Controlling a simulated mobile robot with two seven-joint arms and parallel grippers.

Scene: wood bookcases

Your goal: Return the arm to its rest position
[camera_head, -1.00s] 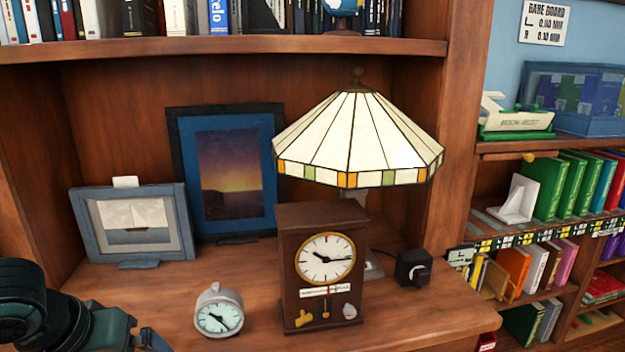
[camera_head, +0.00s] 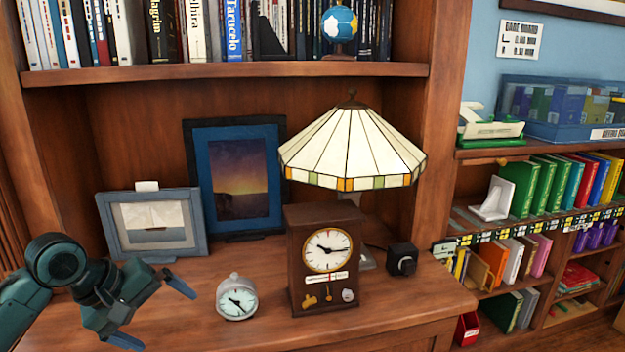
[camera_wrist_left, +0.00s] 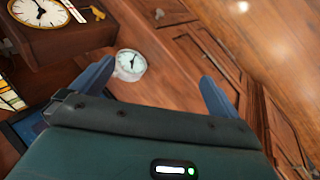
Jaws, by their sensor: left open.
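My left gripper (camera_head: 153,313) is at the lower left of the head view, in front of the wooden desk top. Its two fingers are spread apart with nothing between them. In the left wrist view the open fingers (camera_wrist_left: 158,88) point toward the desk, with a small white round clock (camera_wrist_left: 130,65) beyond them near the left finger. In the head view that clock (camera_head: 237,298) stands on the desk to the right of the gripper, apart from it. My right gripper is not in view.
A dark wooden clock (camera_head: 325,260) stands mid-desk before a stained-glass lamp (camera_head: 352,150). A black knobbed box (camera_head: 402,260) is to its right. A sailboat picture (camera_head: 153,222) and a blue-framed picture (camera_head: 238,180) stand behind. A book shelf (camera_head: 230,70) runs above.

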